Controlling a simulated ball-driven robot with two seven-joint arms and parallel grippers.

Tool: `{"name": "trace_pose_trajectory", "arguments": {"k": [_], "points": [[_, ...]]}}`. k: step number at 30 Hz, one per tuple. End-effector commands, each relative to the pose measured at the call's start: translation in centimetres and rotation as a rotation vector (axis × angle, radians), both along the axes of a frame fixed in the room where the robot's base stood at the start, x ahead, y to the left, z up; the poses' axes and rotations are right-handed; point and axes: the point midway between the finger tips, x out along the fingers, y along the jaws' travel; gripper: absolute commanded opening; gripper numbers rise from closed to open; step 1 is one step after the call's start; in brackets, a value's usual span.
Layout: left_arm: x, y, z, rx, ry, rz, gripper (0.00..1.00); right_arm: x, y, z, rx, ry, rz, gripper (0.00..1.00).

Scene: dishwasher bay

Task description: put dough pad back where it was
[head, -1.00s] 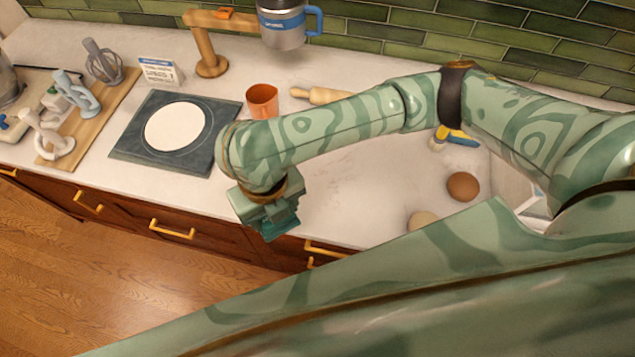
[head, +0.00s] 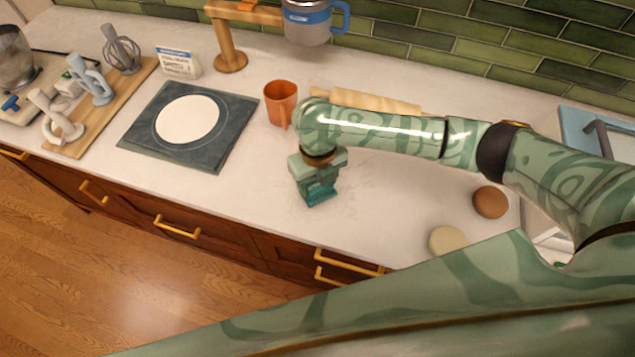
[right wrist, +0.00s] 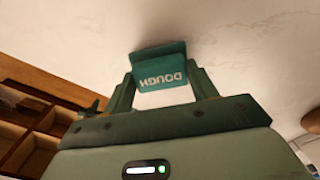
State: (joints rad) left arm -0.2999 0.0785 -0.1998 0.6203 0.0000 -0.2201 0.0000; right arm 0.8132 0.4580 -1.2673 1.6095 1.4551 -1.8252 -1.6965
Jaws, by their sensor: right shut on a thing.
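The dough pad (right wrist: 158,68) is a small teal block with white lettering reading DOUGH, upside down in the right wrist view. My right gripper (right wrist: 162,92) is shut on it, with a finger on either side. In the head view the pad (head: 319,198) shows as a teal piece below my right gripper (head: 317,184), over the front part of the white counter. Whether it touches the counter I cannot tell. My left gripper is not in view.
A dark slate board (head: 230,135) with a white disc lies to the left. An orange cup (head: 280,105) and a rolling pin (head: 375,101) are behind my wrist. A brown ball (head: 490,202) and a pale one (head: 446,240) lie right. Counter around the pad is clear.

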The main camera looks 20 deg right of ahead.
Motion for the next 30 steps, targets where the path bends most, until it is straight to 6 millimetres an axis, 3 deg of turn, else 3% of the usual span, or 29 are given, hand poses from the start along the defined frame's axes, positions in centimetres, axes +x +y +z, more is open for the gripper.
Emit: {"name": "trace_pose_trajectory", "arguments": {"k": [1, 12, 13, 15, 24, 30], "points": [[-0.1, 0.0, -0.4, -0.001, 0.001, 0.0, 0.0, 0.0, 0.0, -0.7, 0.001, 0.0, -0.001, 0.39], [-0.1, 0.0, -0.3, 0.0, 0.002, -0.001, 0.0, 0.0, 0.0, -1.0, 0.0, -0.002, -0.001, 0.39], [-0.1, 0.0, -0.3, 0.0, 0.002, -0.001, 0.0, 0.0, 0.0, -0.9, 0.0, -0.002, 0.0, 0.66], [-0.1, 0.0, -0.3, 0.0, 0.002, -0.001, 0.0, 0.0, 0.0, -0.9, 0.0, -0.002, 0.0, 0.79], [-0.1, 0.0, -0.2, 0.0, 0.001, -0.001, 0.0, 0.1, 0.0, -0.6, 0.001, -0.003, 0.0, 0.79], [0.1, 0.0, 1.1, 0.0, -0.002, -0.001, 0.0, 0.1, 0.0, 2.8, 0.0, -0.006, 0.0, 0.79]]}}
